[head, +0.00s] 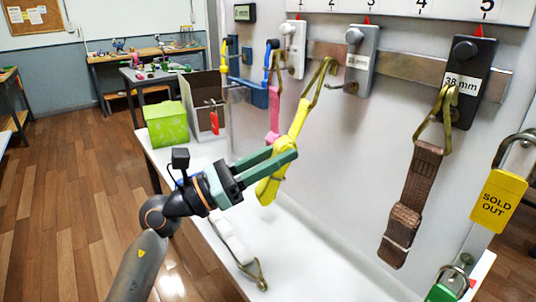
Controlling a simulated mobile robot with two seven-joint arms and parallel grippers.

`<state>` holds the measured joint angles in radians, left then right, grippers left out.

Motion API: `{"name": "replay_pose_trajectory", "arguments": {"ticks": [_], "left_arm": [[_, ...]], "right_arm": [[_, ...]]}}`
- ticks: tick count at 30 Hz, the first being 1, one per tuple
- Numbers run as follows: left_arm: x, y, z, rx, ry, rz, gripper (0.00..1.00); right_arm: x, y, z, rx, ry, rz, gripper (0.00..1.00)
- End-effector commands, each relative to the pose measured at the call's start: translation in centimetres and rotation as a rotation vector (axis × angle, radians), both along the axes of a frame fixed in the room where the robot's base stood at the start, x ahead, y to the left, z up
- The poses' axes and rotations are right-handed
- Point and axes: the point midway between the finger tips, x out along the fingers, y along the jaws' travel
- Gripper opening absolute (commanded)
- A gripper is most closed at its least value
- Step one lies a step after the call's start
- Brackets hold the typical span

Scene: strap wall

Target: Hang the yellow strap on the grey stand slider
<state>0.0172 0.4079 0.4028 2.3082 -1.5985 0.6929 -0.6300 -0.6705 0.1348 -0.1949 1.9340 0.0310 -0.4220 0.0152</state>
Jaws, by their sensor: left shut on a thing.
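The yellow strap (296,128) has a brass triangular ring (319,84) at its top end and is tilted, ring up and to the right. My left gripper (284,155), with teal fingers, is shut on the strap's lower part and holds it above the white bench, in front of the wall. The grey stand slider (362,62) sits on the metal rail under a red marker, with a hook (344,88) sticking out low at its left. The ring appears just left of this hook; I cannot tell whether they touch. My right gripper is not in view.
A white slider (292,48) with a pink strap (275,112) is left. A black slider (473,82) carries a brown strap (412,195) at right. A white strap (232,240) lies on the bench (325,265).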

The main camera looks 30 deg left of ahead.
Motion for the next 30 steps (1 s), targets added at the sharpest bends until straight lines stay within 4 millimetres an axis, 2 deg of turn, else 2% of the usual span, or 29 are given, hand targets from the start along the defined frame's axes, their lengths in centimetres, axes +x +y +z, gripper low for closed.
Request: {"name": "replay_pose_trajectory", "arguments": {"ticks": [16,18,30], "left_arm": [[3.1,-1.1,-0.2,0.0,-0.001,-0.001,0.0],[3.5,-1.3,-0.7,0.0,0.001,-0.001,0.0],[4.3,-1.6,-1.6,0.0,0.0,-0.001,0.0]], "right_arm": [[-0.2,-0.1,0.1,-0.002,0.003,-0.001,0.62],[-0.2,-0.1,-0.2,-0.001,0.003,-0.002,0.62],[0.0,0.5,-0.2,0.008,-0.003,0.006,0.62]]}}
